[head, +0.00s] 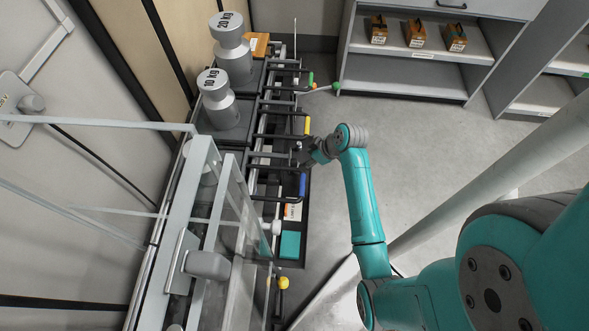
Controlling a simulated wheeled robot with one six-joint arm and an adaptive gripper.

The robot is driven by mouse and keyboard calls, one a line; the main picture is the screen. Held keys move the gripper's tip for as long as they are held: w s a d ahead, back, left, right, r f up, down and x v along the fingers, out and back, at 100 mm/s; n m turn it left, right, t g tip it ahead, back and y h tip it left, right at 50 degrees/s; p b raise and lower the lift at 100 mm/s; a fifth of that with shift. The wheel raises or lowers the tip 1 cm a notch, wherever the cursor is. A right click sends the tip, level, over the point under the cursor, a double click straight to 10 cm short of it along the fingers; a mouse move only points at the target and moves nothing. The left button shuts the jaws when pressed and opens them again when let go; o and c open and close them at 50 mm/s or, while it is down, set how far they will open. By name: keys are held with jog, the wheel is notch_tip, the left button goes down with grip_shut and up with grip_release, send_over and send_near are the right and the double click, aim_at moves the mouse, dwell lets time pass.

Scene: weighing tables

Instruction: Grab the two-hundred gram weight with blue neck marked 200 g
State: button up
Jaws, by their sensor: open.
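I cannot make out a weight marked 200 g in the head view. A small blue piece (302,185) shows at the right edge of the rack, just below my gripper in the picture; I cannot tell whether it is a weight's neck. My gripper (306,153) is small and dark at the end of the teal arm, beside the rack's right edge. It is open, and I see nothing held in it. My wrist hides part of the area around it.
Large grey weights marked 20 kg (230,58) and 10 kg (219,112) stand at the back left. A black-barred rack (275,135) runs beside them. A glass enclosure (235,215) stands front left. Shelves (405,75) hold small orange boxes (416,36). Grey floor (420,135) is open at right.

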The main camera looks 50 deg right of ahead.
jog(key=x, duration=0.8)
jog(key=shift+s+f, duration=0.15)
jog(key=shift+f, duration=0.05)
grip_shut()
